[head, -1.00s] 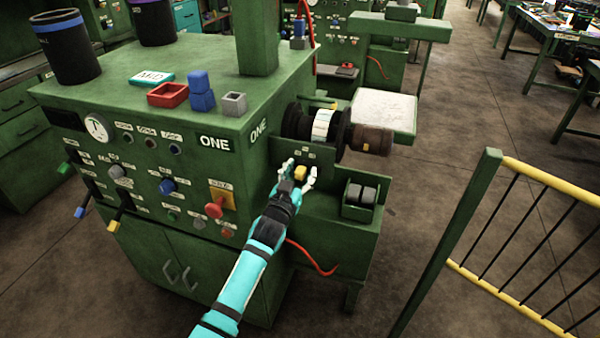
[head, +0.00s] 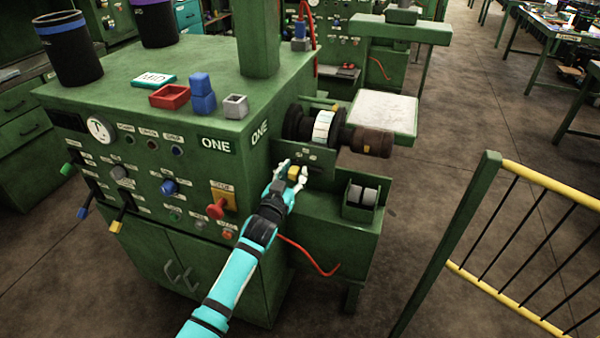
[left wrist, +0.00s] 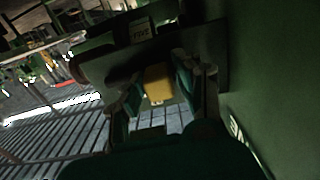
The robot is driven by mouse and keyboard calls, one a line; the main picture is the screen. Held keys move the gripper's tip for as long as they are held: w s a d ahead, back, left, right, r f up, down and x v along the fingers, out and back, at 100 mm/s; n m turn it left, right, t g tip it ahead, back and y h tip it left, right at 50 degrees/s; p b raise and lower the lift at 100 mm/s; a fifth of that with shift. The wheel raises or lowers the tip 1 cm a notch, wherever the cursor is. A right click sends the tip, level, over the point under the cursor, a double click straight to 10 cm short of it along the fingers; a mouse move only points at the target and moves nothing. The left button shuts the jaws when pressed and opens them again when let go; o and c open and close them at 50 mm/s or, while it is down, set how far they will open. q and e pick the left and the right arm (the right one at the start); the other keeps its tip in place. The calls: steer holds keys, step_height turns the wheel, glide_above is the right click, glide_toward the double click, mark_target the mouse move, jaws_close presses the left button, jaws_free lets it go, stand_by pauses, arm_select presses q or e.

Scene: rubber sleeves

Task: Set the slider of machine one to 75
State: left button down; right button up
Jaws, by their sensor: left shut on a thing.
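Machine one (head: 190,210) is the green cabinet marked ONE, and fills the middle of the head view. On a dark green side plate (head: 322,160) below the roller is the yellow slider knob (head: 293,172). My left gripper (head: 290,174) is at this plate with its fingers around the knob. In the left wrist view the knob (left wrist: 157,82) sits between the fingers of the left gripper (left wrist: 157,88), which is shut on it. The fingers partly hide the knob, and the scale marks are too small to read. My right gripper is not in view.
A roller with a striped drum (head: 323,127) is just above the plate. A small box with grey rolls (head: 361,196) stands to the right. A red hose (head: 318,265) hangs below. A yellow-railed fence (head: 550,180) stands at the right, with bare floor between.

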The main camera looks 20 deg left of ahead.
arm_select(q)
steer(key=c, duration=1.2)
jaws_free()
steer(key=shift+a, duration=0.2)
steer(key=shift+o, duration=0.6)
steer(key=shift+a, duration=0.15)
steer(key=shift+s, duration=0.1)
steer(key=shift+s, duration=0.25)
steer(key=s, duration=1.1)
steer(key=shift+s+a, duration=0.2)
